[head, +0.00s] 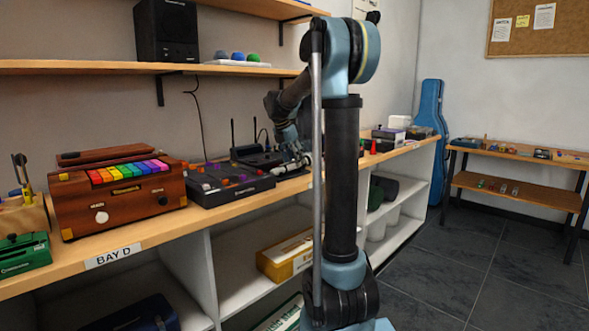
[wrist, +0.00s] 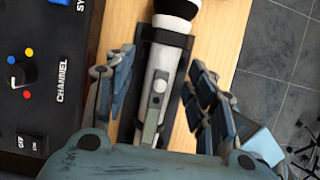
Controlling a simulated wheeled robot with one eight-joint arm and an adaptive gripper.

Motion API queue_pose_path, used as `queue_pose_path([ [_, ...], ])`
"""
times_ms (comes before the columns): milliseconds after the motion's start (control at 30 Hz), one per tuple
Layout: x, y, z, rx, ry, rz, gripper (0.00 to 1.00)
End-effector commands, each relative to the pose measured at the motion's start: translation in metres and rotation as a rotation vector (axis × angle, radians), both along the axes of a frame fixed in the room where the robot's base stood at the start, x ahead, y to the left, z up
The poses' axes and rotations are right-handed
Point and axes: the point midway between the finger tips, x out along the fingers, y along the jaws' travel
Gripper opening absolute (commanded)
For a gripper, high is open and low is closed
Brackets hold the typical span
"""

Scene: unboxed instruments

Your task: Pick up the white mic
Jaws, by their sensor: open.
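The white mic (wrist: 160,90) lies in a dark cradle (wrist: 179,77) on the wooden bench top, seen from above in the wrist view. Its dark head with a white ring is at the top of that view, and a grey button panel shows on its body. My gripper (wrist: 158,75) is open, with one finger on each side of the mic's body and visible gaps between. The mic's lower end is hidden by my gripper's palm. In the head view, my gripper (head: 290,140) is over the bench, and a small pale part of the mic (head: 304,159) shows beside it.
A dark control box (wrist: 40,100) with knobs stands close to the left finger in the wrist view. The bench's front edge and dark floor (wrist: 275,50) lie to the right. In the head view, a mixer (head: 228,186) and wooden instrument (head: 120,195) stand left; a shelf (head: 150,68) hangs above.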

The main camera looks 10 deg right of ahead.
Motion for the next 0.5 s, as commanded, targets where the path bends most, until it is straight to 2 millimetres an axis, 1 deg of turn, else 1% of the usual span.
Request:
queue_pose_path([
  [200,0.0002,-0.0003,-0.0011,0.000,0.000,0.000,0.51],
  [233,0.0002,-0.0003,-0.0011,0.000,0.000,0.000,0.48],
  [433,0.0003,-0.0002,-0.0011,0.000,0.000,0.000,0.03],
  [467,0.0003,-0.0002,-0.0011,0.000,0.000,0.000,0.00],
  [500,0.0003,-0.0002,-0.0011,0.000,0.000,0.000,0.00],
])
